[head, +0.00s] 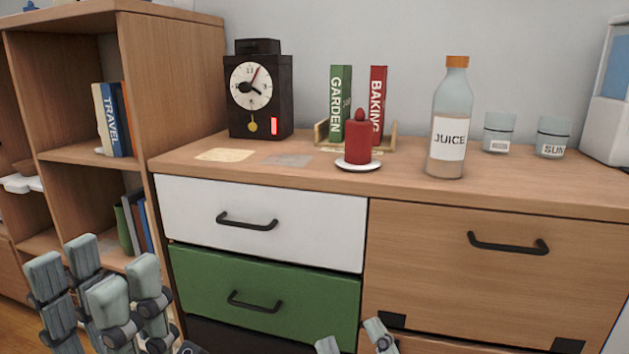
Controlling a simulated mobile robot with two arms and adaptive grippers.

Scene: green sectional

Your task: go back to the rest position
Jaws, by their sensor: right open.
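My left gripper (97,280) is at the lower left, in front of the open shelf unit. Its grey fingers point up and stand apart, with nothing seen held between them. My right gripper (353,341) is at the bottom edge, right of the middle, in front of the dresser. Only its fingertips show; they are apart, with no object seen between them. The rest of it is cut off by the frame.
A wooden dresser (410,191) with white and green drawers, all shut, stands ahead. On it are a clock (276,112), a red candle (358,146), two upright books, a juice bottle (449,100) and two glass jars. A shelf unit (172,75) with books stands left.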

